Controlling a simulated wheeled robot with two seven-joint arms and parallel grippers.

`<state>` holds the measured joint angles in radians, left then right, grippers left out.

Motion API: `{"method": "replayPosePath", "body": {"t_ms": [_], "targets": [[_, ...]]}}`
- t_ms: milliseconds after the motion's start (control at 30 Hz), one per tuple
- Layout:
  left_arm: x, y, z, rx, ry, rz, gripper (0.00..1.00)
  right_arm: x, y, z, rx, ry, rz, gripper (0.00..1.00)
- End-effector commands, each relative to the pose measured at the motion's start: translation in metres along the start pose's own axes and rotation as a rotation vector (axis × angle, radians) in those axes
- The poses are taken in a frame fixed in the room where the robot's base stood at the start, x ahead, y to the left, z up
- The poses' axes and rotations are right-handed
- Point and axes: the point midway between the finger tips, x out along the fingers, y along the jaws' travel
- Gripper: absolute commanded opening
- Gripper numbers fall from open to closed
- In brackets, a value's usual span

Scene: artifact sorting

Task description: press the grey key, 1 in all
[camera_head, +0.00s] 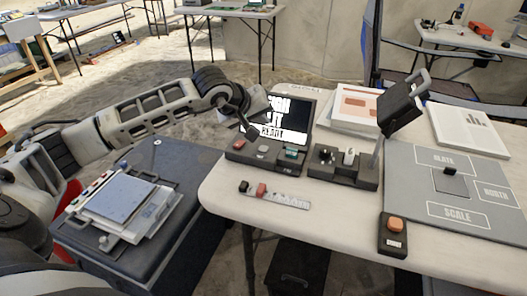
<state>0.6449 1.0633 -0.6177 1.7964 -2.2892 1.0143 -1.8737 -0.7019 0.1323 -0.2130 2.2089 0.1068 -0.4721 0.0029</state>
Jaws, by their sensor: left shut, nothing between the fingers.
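A dark device with a tilted screen (287,113) stands on the white table; part of its text reads READY. On its front panel are a red key (239,143), a grey key (263,149) and a green key (291,153), left to right. My left gripper (252,130) is shut and empty, pointing down just above and behind the panel, between the red and grey keys. I cannot tell a clear touch on the grey key. The gripper and wrist hide the screen's left part. My right gripper is not in view.
Right of the device stands a dark base (343,167) with a raised black head (400,108) on a post. A grey labelled mat (455,180) and an orange-button box (394,234) lie further right. A small ruler-like strip (284,197) lies in front. Table space around it is clear.

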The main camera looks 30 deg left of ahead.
Motion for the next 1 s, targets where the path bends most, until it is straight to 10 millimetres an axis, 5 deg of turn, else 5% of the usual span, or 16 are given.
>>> {"method": "replayPosePath", "body": {"t_ms": [367, 1000], "targets": [[0.039, -0.028, 0.028, 0.000, 0.001, 0.002, 0.00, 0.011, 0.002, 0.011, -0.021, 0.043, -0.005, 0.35], [0.040, -0.029, 0.029, -0.001, 0.001, 0.001, 0.00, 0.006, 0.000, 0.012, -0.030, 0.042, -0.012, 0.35]]}}
